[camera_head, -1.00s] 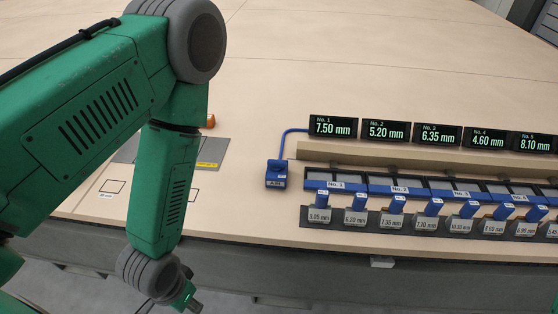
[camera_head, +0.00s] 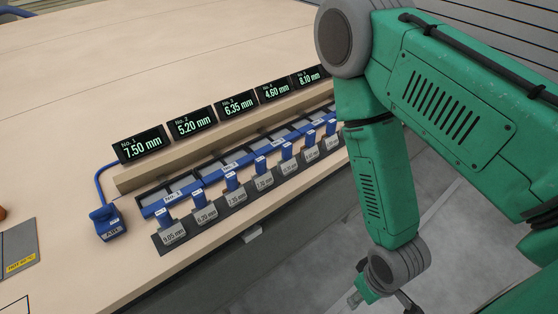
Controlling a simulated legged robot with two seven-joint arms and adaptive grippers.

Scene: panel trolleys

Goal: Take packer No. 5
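The No. 5 display (camera_head: 309,76) reads 8.10 mm at the far right end of the display row. Below the displays, a row of blue-handled packers (camera_head: 264,180) with grey size tags stands in a dark rack (camera_head: 160,247) along the table edge. Near tags read 9.05, 6.20, 7.35 and 7.70 mm; the farther tags are too small to read surely. My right arm partly covers the rack's far end. My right gripper (camera_head: 372,292) hangs low beyond the table's front edge, apart from the packers; its finger opening is unclear. My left gripper is out of view.
Blue numbered bays (camera_head: 205,173) lie between the rack and a wooden ledge (camera_head: 125,181). A blue cabled device (camera_head: 110,227) sits left of them. A grey plate (camera_head: 20,247) lies at the left edge. The table behind the displays is clear.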

